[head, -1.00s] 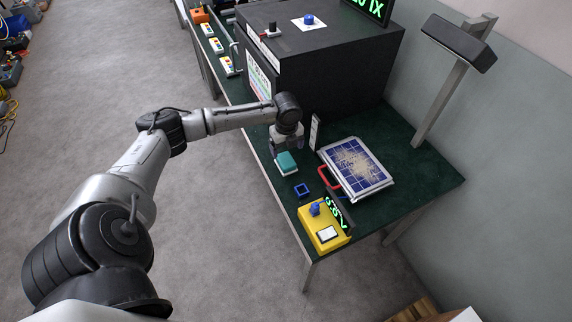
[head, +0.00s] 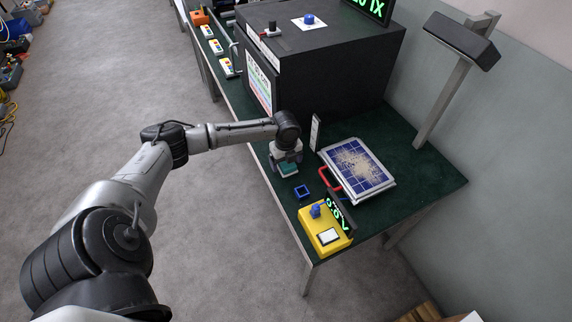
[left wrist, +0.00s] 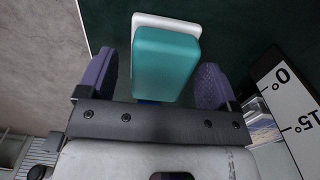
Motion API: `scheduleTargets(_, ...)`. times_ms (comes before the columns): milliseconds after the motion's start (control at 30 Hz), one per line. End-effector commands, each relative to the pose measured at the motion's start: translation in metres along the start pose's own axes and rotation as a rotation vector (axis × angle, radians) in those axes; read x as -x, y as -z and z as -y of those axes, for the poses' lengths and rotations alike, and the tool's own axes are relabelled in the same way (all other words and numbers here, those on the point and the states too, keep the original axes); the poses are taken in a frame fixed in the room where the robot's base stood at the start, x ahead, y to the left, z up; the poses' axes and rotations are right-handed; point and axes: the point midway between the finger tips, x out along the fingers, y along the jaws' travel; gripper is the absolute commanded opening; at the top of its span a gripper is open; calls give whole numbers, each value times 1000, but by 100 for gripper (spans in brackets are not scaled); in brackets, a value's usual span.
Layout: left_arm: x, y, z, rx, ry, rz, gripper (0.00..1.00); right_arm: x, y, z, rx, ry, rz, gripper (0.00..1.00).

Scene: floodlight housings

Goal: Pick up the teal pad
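The teal pad (left wrist: 165,62) is a rounded block on a white base (left wrist: 164,19) on the green bench top. In the head view the pad (head: 288,169) is partly hidden under my left gripper (head: 287,163). In the left wrist view my left gripper (left wrist: 157,82) is open, with one purple-grey finger on each side of the pad. My right gripper is not in view.
A blue square frame (head: 302,192) and a yellow meter box (head: 324,232) lie nearer the bench's front end. A solar panel (head: 358,168) with a red handle lies to the right. A white angle scale (head: 315,133) stands close beside my gripper. A large black box (head: 330,75) stands behind.

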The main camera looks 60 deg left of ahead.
Motion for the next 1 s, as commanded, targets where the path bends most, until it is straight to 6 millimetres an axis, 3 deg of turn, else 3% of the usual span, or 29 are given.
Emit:
scheduleTargets(67,0,0,0,0,0,0,77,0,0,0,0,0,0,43)
scheduleTargets(533,0,0,0,0,0,0,32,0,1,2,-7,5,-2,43)
scheduleTargets(833,3,0,0,0,1,0,31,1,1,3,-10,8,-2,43)
scheduleTargets(1000,15,-1,1,1,2,0,31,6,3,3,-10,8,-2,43)
